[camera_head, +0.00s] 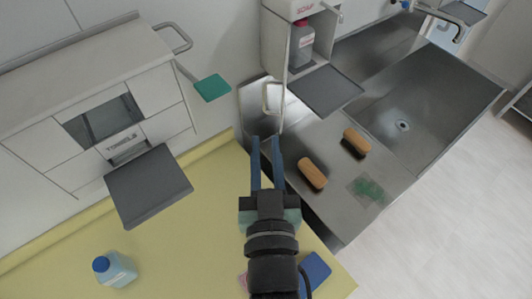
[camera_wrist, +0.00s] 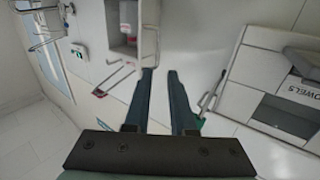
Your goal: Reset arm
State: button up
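My gripper (camera_head: 265,140) is in the middle of the head view, raised over the boundary between the yellow counter and the steel sink unit. Its two blue fingers point away from my body, with a clear gap between them and nothing held. The fingers also show in the wrist view (camera_wrist: 160,75), apart and empty, facing the wall. The soap dispenser (camera_head: 276,45) with a bottle inside is beyond the fingertips in the head view. The towel dispenser (camera_head: 55,140) is to the left.
The yellow counter (camera_head: 190,240) carries a pale blue bottle (camera_head: 115,269) and a blue item (camera_head: 315,270). Two tan brush-like blocks (camera_head: 312,173) (camera_head: 356,141) and a green patch (camera_head: 368,188) lie on steel beside the sink basin (camera_head: 415,100). A green-ended lever (camera_head: 212,88) sticks out from the wall.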

jog(key=shift+s, duration=0.2)
dwell(0.4)
jog(key=w+r+t, duration=0.3)
jog(key=r+t, duration=0.3)
jog(key=r, duration=2.4)
jog(key=s+r+t, duration=0.3)
jog(key=s+r, duration=0.2)
jog(key=r, duration=0.7)
jog(key=shift+h, duration=0.3)
